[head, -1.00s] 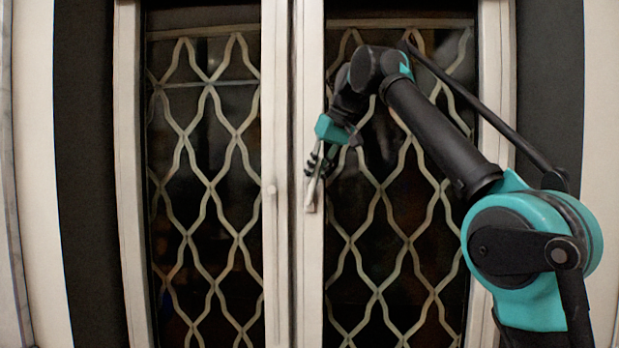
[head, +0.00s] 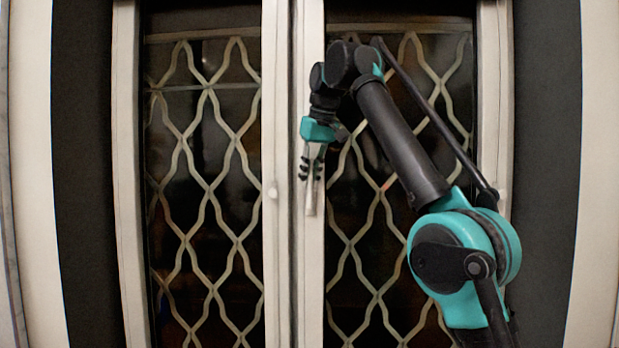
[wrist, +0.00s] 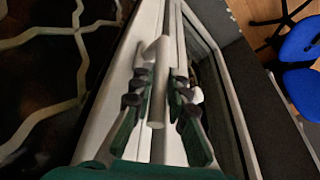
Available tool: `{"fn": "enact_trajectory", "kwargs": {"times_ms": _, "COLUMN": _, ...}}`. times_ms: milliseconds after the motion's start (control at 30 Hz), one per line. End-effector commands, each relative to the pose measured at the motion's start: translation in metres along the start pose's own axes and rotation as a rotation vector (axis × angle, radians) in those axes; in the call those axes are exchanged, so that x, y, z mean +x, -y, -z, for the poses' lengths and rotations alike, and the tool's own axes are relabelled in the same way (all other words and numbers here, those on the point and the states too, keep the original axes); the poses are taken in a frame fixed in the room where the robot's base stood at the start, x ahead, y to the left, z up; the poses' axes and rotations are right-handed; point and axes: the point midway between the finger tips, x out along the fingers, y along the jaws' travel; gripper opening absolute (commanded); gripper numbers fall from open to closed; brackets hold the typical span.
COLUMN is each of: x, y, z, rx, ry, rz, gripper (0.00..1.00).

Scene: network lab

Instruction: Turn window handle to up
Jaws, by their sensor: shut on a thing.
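The light grey window handle (head: 311,201) sits on the white frame strip, left edge of the right sash. Its lower end shows below my gripper and its bar runs nearly straight up, leaning very slightly left. My gripper (head: 310,172) comes from above with its dark fingers around the bar, and it is shut on the handle. In the wrist view the handle (wrist: 160,82) lies between the two dark green and black fingers of my gripper (wrist: 161,92). Its near end is free toward my palm. The finger contact is partly hidden.
The right window pane (head: 385,250) and left pane (head: 205,220) have wavy metal grilles behind the glass. The wrist view shows a blue chair (wrist: 300,60) at the right, away from the gripper.

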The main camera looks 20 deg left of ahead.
Motion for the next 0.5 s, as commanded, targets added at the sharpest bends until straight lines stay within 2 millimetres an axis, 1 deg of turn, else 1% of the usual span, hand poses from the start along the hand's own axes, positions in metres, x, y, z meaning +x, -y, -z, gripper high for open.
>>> {"fn": "enact_trajectory", "kwargs": {"times_ms": 67, "x": 0.0012, "y": 0.0009, "z": 0.0005, "rx": 0.0, "ry": 0.001, "rz": 0.002, "gripper": 0.0}}
{"fn": "enact_trajectory", "kwargs": {"times_ms": 100, "x": 0.0012, "y": 0.0009, "z": 0.0005, "rx": 0.0, "ry": 0.001, "rz": 0.002, "gripper": 0.19}}
{"fn": "enact_trajectory", "kwargs": {"times_ms": 233, "x": 0.001, "y": 0.0007, "z": 0.0004, "rx": 0.0, "ry": 0.001, "rz": 0.002, "gripper": 0.35}}
{"fn": "enact_trajectory", "kwargs": {"times_ms": 500, "x": 0.0005, "y": 0.0004, "z": 0.0002, "rx": 0.0, "ry": 0.0, "rz": 0.001, "gripper": 0.35}}
